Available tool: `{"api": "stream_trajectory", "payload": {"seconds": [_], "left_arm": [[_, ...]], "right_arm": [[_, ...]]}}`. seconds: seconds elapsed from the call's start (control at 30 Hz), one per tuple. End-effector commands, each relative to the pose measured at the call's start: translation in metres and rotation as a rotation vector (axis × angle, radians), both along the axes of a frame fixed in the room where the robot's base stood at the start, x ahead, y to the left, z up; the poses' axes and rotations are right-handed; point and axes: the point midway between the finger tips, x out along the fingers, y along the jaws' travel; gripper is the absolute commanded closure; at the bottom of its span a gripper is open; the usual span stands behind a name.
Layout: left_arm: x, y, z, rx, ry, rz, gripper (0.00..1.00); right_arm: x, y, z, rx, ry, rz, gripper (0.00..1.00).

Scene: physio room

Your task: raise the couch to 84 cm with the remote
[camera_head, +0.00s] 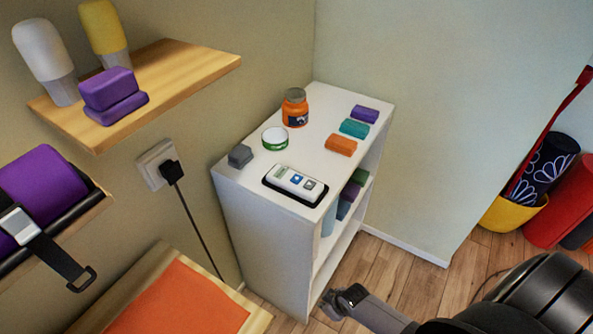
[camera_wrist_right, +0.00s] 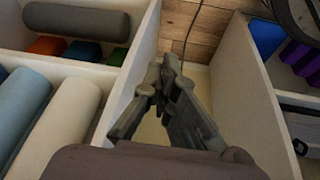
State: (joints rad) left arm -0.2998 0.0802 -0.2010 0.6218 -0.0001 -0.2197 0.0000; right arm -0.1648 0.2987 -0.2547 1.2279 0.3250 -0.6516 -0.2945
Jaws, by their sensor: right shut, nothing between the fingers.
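The remote (camera_head: 295,182) is white with a small display at its left end and blue-marked buttons. It lies in a black holder on top of the white shelf unit, near its front edge; the display is too small to read. My right gripper (camera_head: 343,299) is low beside the unit, below the top and apart from the remote. In the right wrist view its fingers (camera_wrist_right: 172,66) meet at the tips, shut and empty. My left gripper is not in view. I cannot make out the couch.
The shelf top (camera_head: 238,177) also holds an orange jar (camera_head: 295,108), a green-rimmed tin (camera_head: 275,138), a grey block (camera_head: 240,156) and coloured blocks (camera_head: 341,145). A wooden wall shelf (camera_head: 180,75) juts out at upper left. A black cable hangs from the socket (camera_head: 156,165). Wooden floor (camera_head: 395,275) is clear beside the unit.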

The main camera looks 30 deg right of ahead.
Motion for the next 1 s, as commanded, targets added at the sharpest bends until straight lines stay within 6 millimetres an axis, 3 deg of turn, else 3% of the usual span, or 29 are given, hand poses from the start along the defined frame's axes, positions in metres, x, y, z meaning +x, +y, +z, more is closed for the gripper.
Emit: {"api": "stream_trajectory", "payload": {"seconds": [0.03, 0.2, 0.53, 0.8, 1.0], "left_arm": [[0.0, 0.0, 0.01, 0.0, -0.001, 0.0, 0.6], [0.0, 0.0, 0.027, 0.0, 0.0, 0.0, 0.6], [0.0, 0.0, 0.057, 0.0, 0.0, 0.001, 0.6], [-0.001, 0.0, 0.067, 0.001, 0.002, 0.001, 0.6], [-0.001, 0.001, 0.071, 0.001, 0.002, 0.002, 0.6]], "right_arm": [[0.02, 0.002, 0.031, 0.006, -0.028, 0.032, 1.0], [0.068, 0.019, 0.115, 0.032, -0.096, 0.165, 1.0], [0.124, 0.056, 0.29, 0.047, -0.239, 0.545, 1.0], [0.194, 0.019, 0.406, -0.03, -0.422, 0.866, 1.0], [0.219, -0.006, 0.463, -0.075, -0.515, 0.968, 1.0]]}}
